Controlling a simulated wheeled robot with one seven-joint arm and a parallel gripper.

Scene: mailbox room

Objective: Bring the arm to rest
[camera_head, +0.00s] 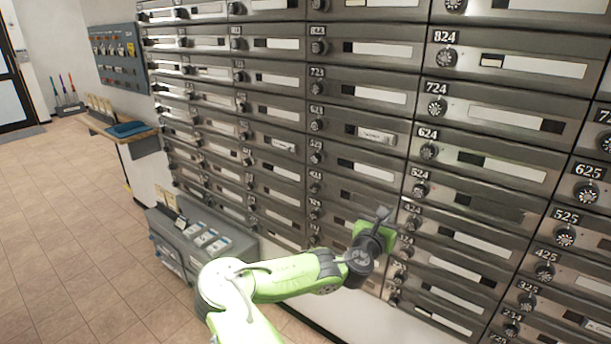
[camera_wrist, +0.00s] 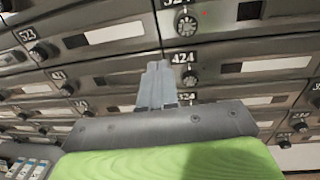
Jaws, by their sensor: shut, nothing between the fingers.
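My gripper (camera_head: 380,214) is at the end of my green and white arm, stretched out in front of the mailbox wall (camera_head: 345,170). In the wrist view my gripper's grey fingers (camera_wrist: 155,85) are together with nothing between them. They point at the mailbox fronts close to the 424 label, left of its dial (camera_wrist: 189,78). I cannot tell whether the fingertips touch the wall. The gripper hides part of the mailbox fronts behind it.
A grey box with cards (camera_head: 205,240) stands low against the wall, left of my gripper. Further left are a small shelf with a blue tray (camera_head: 128,129) and a key board (camera_head: 118,58). The tiled floor (camera_head: 70,220) at the left is clear.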

